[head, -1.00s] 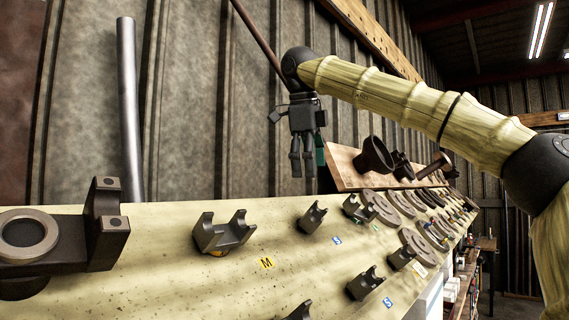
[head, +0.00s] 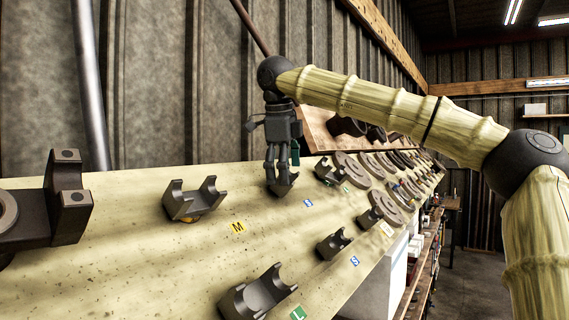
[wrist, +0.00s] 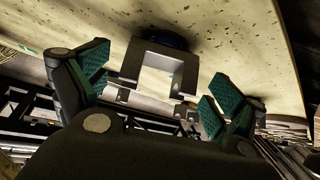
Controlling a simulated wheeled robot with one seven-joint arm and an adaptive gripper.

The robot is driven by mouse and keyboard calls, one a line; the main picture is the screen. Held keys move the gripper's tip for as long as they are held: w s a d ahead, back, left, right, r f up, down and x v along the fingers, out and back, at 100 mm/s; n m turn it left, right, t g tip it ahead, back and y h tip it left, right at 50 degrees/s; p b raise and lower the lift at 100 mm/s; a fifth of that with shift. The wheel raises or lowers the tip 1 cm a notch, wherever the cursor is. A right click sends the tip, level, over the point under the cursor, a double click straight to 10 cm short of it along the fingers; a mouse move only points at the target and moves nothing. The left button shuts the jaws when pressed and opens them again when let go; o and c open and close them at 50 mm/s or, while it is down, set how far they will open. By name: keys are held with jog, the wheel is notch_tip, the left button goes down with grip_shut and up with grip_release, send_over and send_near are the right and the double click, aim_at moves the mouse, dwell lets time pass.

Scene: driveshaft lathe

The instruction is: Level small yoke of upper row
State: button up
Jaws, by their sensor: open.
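The small dark yoke (head: 284,189) of the upper row sits on the slanted pale board beside a blue S label (head: 308,203). It looks tilted, though my fingers partly hide it in the head view. My gripper (head: 277,174) points down right at this yoke and is open. In the wrist view, the yoke (wrist: 129,64) shows as a U shape between and a little beyond the green pads of my gripper (wrist: 160,84). Gaps show on both sides of it there, with no clear contact.
A medium yoke (head: 195,200) with a yellow M label (head: 238,227) stands left. A large yoke (head: 258,291) and another small yoke (head: 334,244) lie in the lower row. Another yoke (head: 328,172) and flanges (head: 383,208) crowd the right. A big yoke (head: 66,198) is far left.

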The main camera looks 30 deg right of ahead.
jog(key=c, duration=1.7)
jog(key=shift+c, duration=1)
jog(key=shift+r, duration=0.1)
jog(key=shift+s, duration=0.1)
jog(key=shift+r+p, duration=0.1)
jog(key=shift+p, duration=0.25)
